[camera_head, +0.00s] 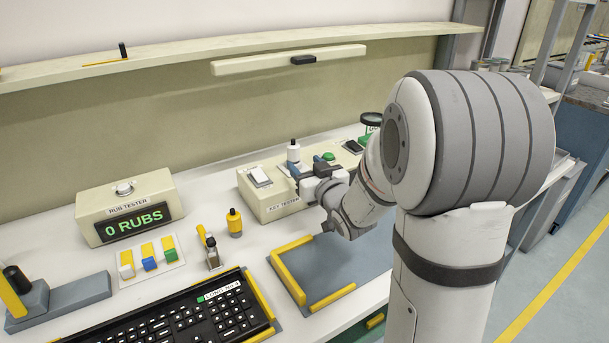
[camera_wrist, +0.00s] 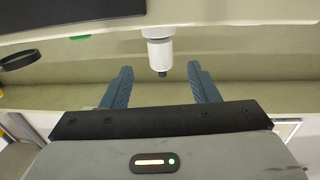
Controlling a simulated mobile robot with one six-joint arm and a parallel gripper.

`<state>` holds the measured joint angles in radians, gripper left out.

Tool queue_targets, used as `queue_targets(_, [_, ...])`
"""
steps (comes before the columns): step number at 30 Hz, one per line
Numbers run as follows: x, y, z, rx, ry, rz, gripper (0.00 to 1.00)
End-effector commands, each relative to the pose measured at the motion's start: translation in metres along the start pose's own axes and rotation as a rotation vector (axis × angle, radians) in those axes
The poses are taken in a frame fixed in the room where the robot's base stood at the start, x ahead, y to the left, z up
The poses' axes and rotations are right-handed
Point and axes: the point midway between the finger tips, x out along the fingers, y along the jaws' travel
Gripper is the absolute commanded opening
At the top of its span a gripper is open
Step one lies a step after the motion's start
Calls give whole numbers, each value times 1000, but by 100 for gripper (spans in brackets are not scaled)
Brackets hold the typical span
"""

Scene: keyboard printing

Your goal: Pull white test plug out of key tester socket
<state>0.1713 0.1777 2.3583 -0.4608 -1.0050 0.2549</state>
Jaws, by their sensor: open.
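The white test plug (camera_head: 293,152) stands upright on the key tester (camera_head: 284,205), its dark tip on top. In the wrist view, which looks turned over, the plug (camera_wrist: 160,52) hangs from the top with its dark tip downward. My gripper (camera_head: 309,167) is at the tester's top, close beside the plug. In the wrist view its two blue fingers (camera_wrist: 159,70) are spread, with the plug in line with the gap between them and clear space on both sides. The gripper is open and holds nothing. The socket opening is hidden under the plug.
A white rocker switch (camera_head: 259,176) and a green button (camera_head: 328,156) sit on the tester. The rub tester (camera_head: 125,207), a yellow bottle (camera_head: 234,222) and a black keyboard (camera_head: 190,318) are to the left. A grey mat (camera_head: 345,262) with yellow guides lies in front.

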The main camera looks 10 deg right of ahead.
Motion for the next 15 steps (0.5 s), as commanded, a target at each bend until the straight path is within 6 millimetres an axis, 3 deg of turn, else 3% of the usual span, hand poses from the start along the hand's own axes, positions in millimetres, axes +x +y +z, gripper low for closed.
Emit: queue_targets(15, [66,-1,-1,0,10,-6,54])
